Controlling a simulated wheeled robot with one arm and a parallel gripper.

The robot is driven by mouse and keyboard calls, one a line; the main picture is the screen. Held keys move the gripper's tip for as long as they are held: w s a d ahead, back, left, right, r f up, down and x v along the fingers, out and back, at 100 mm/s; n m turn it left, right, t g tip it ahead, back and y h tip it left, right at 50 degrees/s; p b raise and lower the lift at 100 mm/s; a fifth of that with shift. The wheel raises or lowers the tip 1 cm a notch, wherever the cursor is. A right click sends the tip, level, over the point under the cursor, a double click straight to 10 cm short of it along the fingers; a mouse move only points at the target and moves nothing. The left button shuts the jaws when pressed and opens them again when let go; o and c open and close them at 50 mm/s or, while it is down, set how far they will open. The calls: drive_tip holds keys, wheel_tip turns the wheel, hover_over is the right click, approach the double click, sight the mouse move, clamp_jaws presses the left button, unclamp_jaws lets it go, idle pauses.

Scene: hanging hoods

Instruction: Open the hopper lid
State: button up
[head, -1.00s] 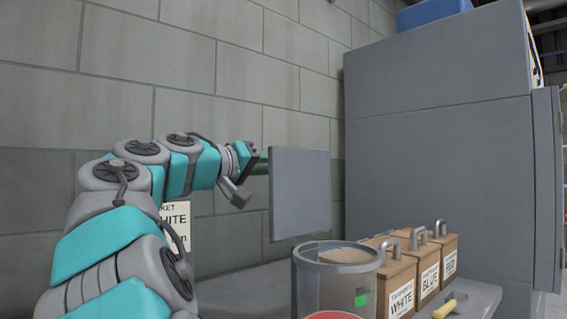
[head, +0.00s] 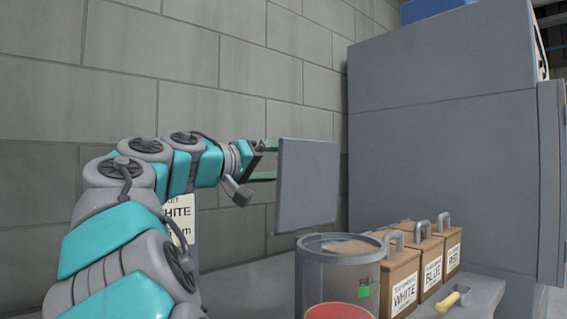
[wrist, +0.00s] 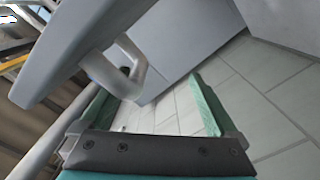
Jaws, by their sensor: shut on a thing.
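The hopper lid (head: 308,185) is a flat grey square panel. In the head view it stands upright, above and a little left of a clear round container (head: 338,270) with a grey rim and something red inside. My gripper (head: 264,164) is at the lid's left side, its green fingers pointing towards it. In the wrist view a bent grey handle (wrist: 137,62) sticks out from the panel (wrist: 85,45). My gripper (wrist: 150,82) shows its fingers apart, with the handle by the left fingertip. It is shut on the handle, but the contact is not clear. Any hinge is hidden.
Several brown boxes with handles, labelled WHITE (head: 403,285), BLUE (head: 430,265) and RED (head: 447,243), stand right of the container. A yellow-handled tool (head: 450,300) lies by them. A large grey cabinet (head: 440,150) fills the right. A block wall (head: 250,60) is behind.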

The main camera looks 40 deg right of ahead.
drive_tip(key=a, duration=0.8)
drive_tip(key=shift+f, duration=0.2)
drive_tip(key=shift+d, duration=0.1)
